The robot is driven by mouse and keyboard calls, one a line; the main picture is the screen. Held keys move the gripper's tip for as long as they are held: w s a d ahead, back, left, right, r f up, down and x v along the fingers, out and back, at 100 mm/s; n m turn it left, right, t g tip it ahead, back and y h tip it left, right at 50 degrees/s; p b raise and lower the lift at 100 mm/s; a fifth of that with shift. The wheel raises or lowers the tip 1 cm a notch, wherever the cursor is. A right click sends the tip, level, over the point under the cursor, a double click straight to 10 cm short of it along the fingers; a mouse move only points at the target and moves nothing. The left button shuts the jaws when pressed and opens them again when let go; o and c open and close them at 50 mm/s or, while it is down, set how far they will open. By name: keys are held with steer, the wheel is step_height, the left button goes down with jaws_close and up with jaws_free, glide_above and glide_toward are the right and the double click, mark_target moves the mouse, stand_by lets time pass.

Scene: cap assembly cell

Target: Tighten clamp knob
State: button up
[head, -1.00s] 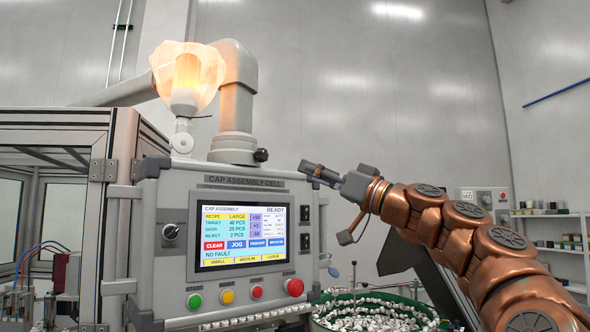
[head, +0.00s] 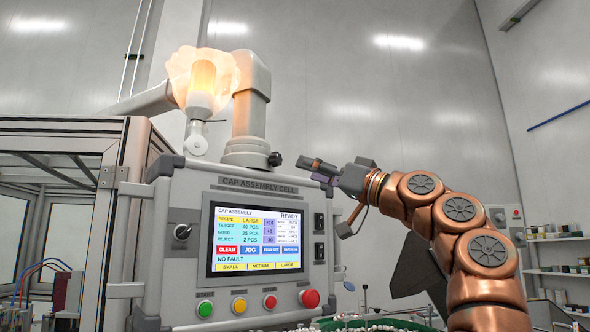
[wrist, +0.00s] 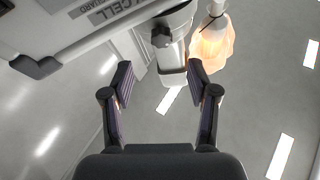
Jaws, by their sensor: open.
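The clamp knob (head: 275,159) is small and black. It sticks out to the right from the grey collar (head: 246,158) of the support arm on top of the control panel. In the wrist view the dark knob (wrist: 162,38) lies ahead, roughly centred between the fingers and beyond their tips. My gripper (head: 312,168) is just right of the knob in the head view, with a small gap between them. The wrist view shows my gripper (wrist: 160,72) with its two dark fingers spread and nothing between them.
The control panel (head: 200,270) with its lit screen (head: 258,238) and coloured buttons stands below the knob. A green-rimmed bin (head: 385,323) holds white caps at the bottom. Open air lies above and right of the knob.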

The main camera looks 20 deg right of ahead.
mark_target(279, 160)
steer(key=p+x, duration=0.4)
steer(key=x, duration=0.3)
steer(key=shift+s+r, duration=0.15)
steer(key=shift+s, duration=0.05)
steer(key=shift+w+a, duration=0.4)
steer(key=shift+w, duration=0.05)
jaws_close()
steer(key=shift+s+m+t+h, duration=0.1)
steer(key=shift+m+t+h, duration=0.3)
steer(key=shift+m, duration=0.8)
